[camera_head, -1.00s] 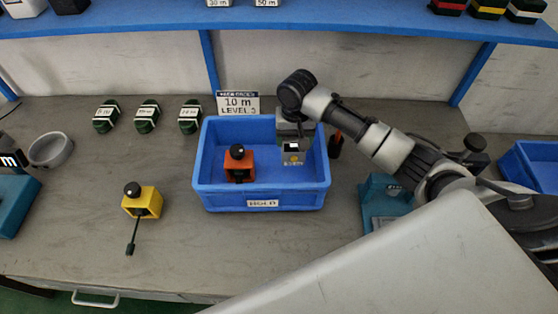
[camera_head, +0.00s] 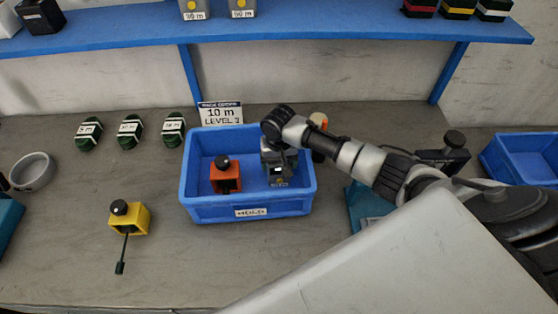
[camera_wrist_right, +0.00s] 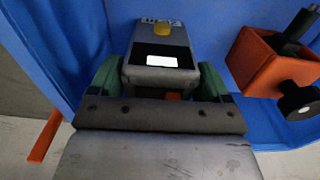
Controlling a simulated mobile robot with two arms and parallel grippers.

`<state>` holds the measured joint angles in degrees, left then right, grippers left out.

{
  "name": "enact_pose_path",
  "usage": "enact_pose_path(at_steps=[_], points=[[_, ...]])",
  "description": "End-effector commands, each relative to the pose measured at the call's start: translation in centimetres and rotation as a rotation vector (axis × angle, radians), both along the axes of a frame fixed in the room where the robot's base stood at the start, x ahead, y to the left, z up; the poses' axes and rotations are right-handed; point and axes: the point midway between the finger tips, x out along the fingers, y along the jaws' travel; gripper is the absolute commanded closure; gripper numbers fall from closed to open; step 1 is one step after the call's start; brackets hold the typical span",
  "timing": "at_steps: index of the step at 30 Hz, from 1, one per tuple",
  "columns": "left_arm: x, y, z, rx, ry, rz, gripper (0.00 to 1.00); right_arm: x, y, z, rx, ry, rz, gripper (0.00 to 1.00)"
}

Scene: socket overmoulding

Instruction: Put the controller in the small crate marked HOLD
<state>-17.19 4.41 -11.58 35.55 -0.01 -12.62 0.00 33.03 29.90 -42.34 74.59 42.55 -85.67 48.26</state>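The controller (camera_head: 278,177), a grey box with a white screen, is in my right gripper (camera_head: 278,158) inside the right part of the middle blue crate (camera_head: 210,209). In the right wrist view, green finger pads (camera_wrist_right: 160,82) press on both sides of the controller (camera_wrist_right: 160,48), whose yellow button shows. Whether its underside touches the crate floor is hidden. The middle crate's front label is too blurred to read. A smaller blue crate (camera_head: 500,166) stands at the right edge, partly behind my arm; no HOLD mark is readable on it. My left gripper is out of view.
An orange box with a black knob (camera_head: 225,178) sits left of the controller in the crate. A sign (camera_head: 220,114) reads 10 m. A yellow box (camera_head: 130,218), several green coils (camera_head: 130,132) and a grey ring (camera_head: 32,171) are on the table. A blue shelf (camera_head: 300,36) runs above.

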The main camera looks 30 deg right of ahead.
Motion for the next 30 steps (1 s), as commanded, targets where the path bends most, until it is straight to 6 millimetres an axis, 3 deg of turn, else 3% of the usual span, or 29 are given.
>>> enact_pose_path(at_steps=[4,14,17,30], points=[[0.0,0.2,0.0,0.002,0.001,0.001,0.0,0.0,0.0,0.0,0.0,0.0,0.0,0.03],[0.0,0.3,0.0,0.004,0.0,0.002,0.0,0.0,-0.1,0.6,-0.002,-0.001,0.0,0.03],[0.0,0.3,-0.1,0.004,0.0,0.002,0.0,0.1,0.0,1.8,0.0,-0.003,-0.001,0.03],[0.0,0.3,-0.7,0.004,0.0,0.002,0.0,0.1,0.0,10.6,0.001,-0.003,-0.001,0.03]])
